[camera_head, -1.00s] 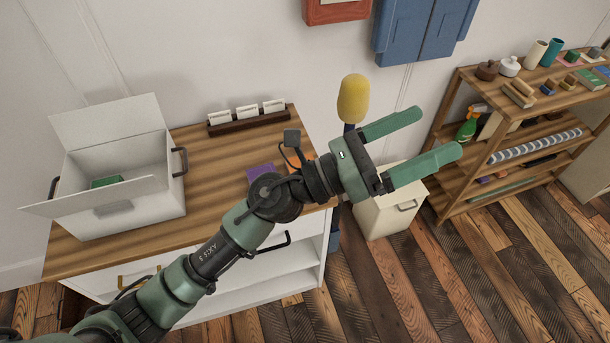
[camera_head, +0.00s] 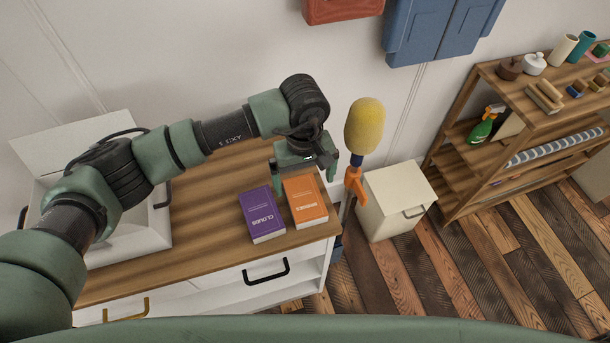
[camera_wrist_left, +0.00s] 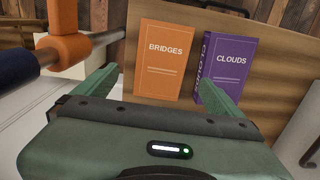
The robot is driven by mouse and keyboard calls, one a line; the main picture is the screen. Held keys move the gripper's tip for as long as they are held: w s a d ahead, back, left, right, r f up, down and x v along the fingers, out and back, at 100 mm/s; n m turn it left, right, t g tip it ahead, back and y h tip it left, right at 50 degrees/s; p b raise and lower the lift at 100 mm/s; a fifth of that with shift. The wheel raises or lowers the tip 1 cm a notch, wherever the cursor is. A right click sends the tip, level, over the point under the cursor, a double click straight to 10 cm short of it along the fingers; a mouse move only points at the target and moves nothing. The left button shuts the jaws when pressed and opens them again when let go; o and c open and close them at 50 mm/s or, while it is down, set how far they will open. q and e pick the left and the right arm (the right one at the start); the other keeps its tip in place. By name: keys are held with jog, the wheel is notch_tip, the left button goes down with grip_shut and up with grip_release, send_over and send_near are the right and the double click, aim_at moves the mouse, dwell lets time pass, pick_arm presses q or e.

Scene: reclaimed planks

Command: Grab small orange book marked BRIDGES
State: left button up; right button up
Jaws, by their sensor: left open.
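The small orange book marked BRIDGES (camera_head: 305,201) lies flat near the right end of the wooden cabinet top. A purple book marked CLOUDS (camera_head: 262,215) lies just to its left. My left gripper (camera_head: 305,180) is above the far end of the orange book, pointing down. In the left wrist view the orange book (camera_wrist_left: 165,60) shows between the two open green fingers, with the purple book (camera_wrist_left: 230,68) by the right finger. The gripper is empty; I cannot tell its exact height above the book. My right gripper does not show.
A yellow-headed duster with an orange grip (camera_head: 363,125) stands close to the right of the gripper; its orange part is at upper left in the left wrist view. A white box (camera_head: 60,165) is partly hidden behind my arm. A shelf (camera_head: 470,150) stands at right.

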aim_at(305, 197)
pick_arm(q)
jog(key=shift+w+a+f, duration=0.1)
jog(key=f, duration=0.1)
jog(key=s+f+p, duration=0.1)
jog(key=f+p, duration=0.1)
jog(key=shift+s, duration=0.25)
jog(key=f, duration=0.2)
jog(key=shift+w+f+p, duration=0.3)
jog(key=shift+f+p, duration=0.1)
jog(key=shift+f, duration=0.55)
jog(key=c, duration=1.7)
jog(key=shift+o, duration=0.2)
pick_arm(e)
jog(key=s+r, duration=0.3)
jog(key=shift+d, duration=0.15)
pick_arm(q)
jog(key=shift+r, duration=0.1)
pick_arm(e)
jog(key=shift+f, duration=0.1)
